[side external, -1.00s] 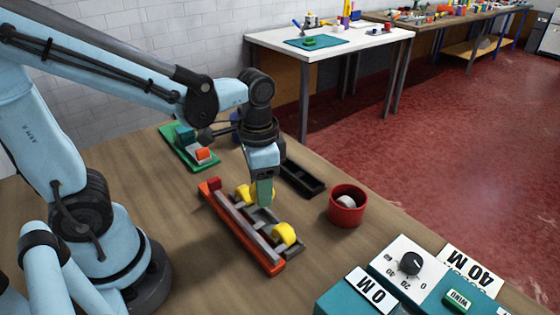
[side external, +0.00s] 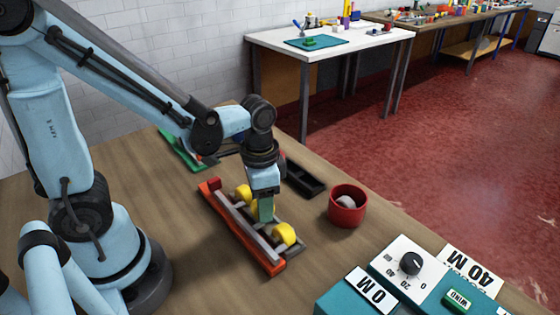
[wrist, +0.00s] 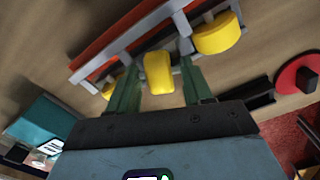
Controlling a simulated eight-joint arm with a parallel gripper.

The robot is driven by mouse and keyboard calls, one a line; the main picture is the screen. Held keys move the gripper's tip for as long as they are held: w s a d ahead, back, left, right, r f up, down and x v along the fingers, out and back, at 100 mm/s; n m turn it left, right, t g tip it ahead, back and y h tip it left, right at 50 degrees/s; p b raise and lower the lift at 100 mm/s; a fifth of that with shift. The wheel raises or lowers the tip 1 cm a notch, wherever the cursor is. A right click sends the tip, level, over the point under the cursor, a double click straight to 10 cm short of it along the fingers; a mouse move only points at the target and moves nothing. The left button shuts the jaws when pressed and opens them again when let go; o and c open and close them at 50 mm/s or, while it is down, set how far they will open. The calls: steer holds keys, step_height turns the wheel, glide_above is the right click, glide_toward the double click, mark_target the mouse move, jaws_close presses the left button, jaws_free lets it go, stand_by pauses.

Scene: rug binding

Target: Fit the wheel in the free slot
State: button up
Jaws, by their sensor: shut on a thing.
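The rack (side external: 233,236), a long red bar with grey slotted rails, lies on the wooden bench. One yellow wheel (side external: 243,191) sits at its far part and another yellow wheel (side external: 284,234) at its near end. My gripper (side external: 265,210) is over the middle of the rack, its green fingers pointing down. It is shut on a third yellow wheel (wrist: 158,72), which shows between the fingers (wrist: 157,88) in the wrist view. The held wheel is at the gap between the other two, down among the rails. The fingers hide its lower part, so I cannot tell whether it is seated.
A red bowl (side external: 348,217) with a grey thing inside stands right of the rack. A black tray (side external: 303,178) lies behind my gripper and a green board (side external: 180,150) farther back. A teal control box with a dial (side external: 410,263) stands at the front right.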

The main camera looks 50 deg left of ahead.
steer(key=shift+f, duration=0.35)
steer(key=o, duration=1.1)
steer(key=shift+d, duration=0.1)
steer(key=a+r+n+t, duration=0.1)
steer(key=r+t, duration=0.1)
steer(key=r, duration=0.1)
steer(key=a+r+n+t, duration=0.1)
steer(key=r+n+t, duration=0.1)
steer(key=r, duration=0.2)
steer(key=w+a+r+n+t, duration=0.1)
steer(key=r+t, duration=0.2)
steer(key=shift+a+r+n, duration=0.1)
steer(key=shift+r+n, duration=0.2)
steer(key=shift+r, duration=0.05)
steer(key=c, duration=0.3)
